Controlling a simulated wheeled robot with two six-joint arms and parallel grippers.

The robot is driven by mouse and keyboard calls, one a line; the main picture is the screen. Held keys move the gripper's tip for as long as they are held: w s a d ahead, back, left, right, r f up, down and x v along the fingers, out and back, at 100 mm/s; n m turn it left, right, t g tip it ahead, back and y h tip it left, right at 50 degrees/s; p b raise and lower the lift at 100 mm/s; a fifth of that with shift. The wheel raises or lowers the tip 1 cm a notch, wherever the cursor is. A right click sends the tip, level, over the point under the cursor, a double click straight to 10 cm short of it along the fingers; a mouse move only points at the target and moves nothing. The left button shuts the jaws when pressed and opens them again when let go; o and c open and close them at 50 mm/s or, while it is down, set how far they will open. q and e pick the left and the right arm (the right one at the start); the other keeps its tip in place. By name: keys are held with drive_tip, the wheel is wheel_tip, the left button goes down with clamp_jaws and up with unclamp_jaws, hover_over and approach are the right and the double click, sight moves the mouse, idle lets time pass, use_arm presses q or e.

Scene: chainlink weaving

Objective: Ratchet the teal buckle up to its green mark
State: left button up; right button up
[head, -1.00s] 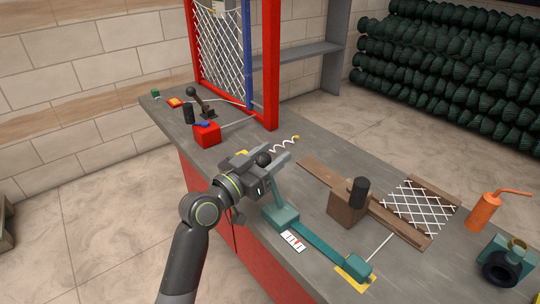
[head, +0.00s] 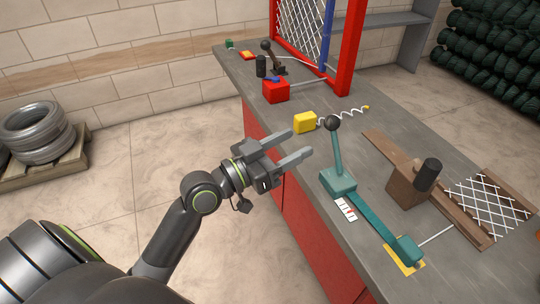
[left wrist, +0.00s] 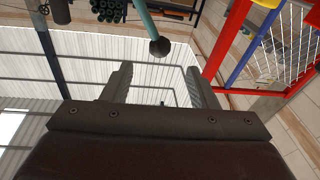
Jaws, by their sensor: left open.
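The teal buckle (head: 338,184) sits on the grey bench, with a teal lever rising from it to a dark ball knob (head: 332,123). A teal strap (head: 370,216) runs from it to a teal end block (head: 405,248). A white card (head: 346,210) with reddish marks lies beside the buckle; I cannot make out a green mark. My left gripper (head: 301,143) is open and empty, left of the knob and apart from it. In the left wrist view the knob (left wrist: 160,46) shows beyond and between the open fingertips (left wrist: 159,68). My right gripper is not in view.
A yellow block (head: 305,122) with a white coil stands close behind my left fingers. A wooden block with a black knob (head: 427,175) and a mesh panel (head: 487,214) lie to the right. A red frame (head: 352,50) rises at the back.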

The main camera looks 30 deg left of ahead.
use_arm(q)
drive_tip(key=v, duration=0.4)
drive_tip(key=shift+s+a, duration=0.15)
drive_tip(key=shift+s, duration=0.15)
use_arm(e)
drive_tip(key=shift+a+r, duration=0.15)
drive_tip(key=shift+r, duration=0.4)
use_arm(q)
drive_tip(key=shift+c, duration=0.2)
